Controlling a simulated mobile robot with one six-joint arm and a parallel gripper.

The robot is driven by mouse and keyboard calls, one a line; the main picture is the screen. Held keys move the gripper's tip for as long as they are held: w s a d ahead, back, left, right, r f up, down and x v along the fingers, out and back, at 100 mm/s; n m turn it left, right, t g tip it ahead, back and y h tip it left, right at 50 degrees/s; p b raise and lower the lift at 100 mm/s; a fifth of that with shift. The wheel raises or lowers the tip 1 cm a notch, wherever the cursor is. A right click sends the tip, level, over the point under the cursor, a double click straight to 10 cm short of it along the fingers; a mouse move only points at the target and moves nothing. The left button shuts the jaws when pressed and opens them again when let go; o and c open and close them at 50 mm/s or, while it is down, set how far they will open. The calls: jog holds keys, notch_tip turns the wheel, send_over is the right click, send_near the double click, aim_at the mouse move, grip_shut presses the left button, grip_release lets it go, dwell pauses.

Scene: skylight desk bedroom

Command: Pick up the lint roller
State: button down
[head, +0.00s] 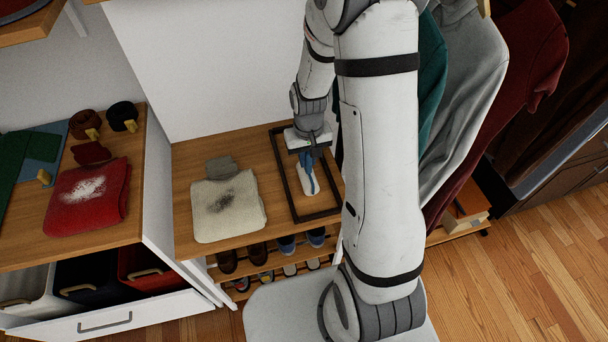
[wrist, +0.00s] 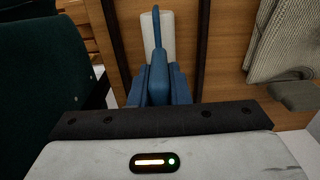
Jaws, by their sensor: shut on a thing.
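The lint roller (head: 308,184) has a white roller and a blue handle. It is inside a dark rectangular frame (head: 338,213) on the wooden shelf, and I cannot tell whether it touches the wood. My gripper (head: 308,160) points down over it and is shut on its blue part. In the wrist view the white roller (wrist: 168,38) shows beyond the blue fingers of my gripper (wrist: 158,82), with a blue bar between them. The fingers and bar are similar in colour, so the exact contact is hard to see.
A folded cream garment (head: 240,212) with a dark smudge lies left of the frame, with a grey cloth (head: 220,167) behind it. A folded red garment (head: 85,203) lies on the left counter (head: 105,236). Clothes (head: 460,80) hang close on the right. Shoes (head: 257,253) stand below the shelf.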

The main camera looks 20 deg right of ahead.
notch_tip(320, 180, up, 10)
jog(key=shift+r+b, duration=0.1)
jog(key=shift+b, duration=0.2)
dwell(0.4)
